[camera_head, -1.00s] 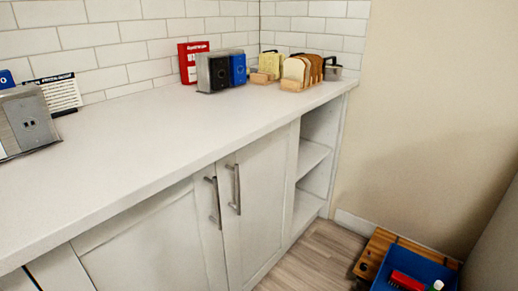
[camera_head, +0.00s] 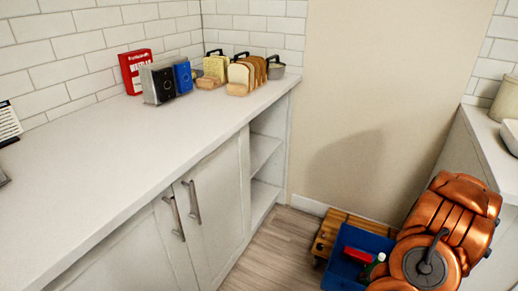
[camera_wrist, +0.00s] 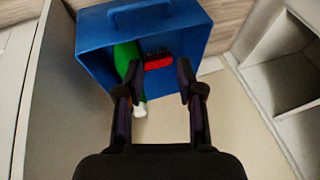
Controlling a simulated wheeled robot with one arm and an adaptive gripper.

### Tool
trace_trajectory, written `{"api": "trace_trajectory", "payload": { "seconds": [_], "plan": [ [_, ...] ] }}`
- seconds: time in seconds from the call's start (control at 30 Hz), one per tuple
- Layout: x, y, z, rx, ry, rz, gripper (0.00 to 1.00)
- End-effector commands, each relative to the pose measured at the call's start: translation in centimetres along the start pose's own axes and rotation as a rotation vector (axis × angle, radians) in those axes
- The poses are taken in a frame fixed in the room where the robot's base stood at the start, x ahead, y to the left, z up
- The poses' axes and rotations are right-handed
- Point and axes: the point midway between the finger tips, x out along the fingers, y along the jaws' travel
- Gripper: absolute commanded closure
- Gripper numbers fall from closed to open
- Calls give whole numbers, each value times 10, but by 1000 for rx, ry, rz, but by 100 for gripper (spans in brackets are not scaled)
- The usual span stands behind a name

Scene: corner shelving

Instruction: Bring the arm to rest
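My gripper (camera_wrist: 154,92) shows in the wrist view with its two dark fingers apart and nothing held between them. Beyond the fingertips is a blue bin (camera_wrist: 95,52), holding a red brush-like object (camera_wrist: 158,62) and a green bottle (camera_wrist: 127,62) with a white cap. In the head view my copper-coloured arm (camera_head: 455,220) is folded at the lower right, and the gripper itself is hidden there. The blue bin (camera_head: 340,268) sits beside the arm, partly covered by it.
The bin rests on a wooden wheeled platform (camera_head: 328,232) against the beige wall. A white counter (camera_head: 130,150) with closed doors and open end shelves (camera_head: 264,150) runs along the left. Another counter (camera_head: 470,125) with dishes is at the right. Some wood floor (camera_head: 262,258) is clear.

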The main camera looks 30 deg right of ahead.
Motion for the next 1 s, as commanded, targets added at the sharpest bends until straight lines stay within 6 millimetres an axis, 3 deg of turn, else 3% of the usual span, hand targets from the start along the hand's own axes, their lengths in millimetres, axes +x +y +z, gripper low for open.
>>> {"api": "trace_trajectory", "payload": {
  "seconds": [0.03,0.2,0.5,0.77,1.0],
  "plan": [
    [-18,-13,-12,-44,-8,28,63],
    [-60,-46,-32,-159,-50,119,63],
    [-146,-114,-50,-330,-113,247,63],
    [-227,-179,-44,-453,-169,317,63],
    [-303,-236,-19,-554,-228,342,63]
  ]
}}
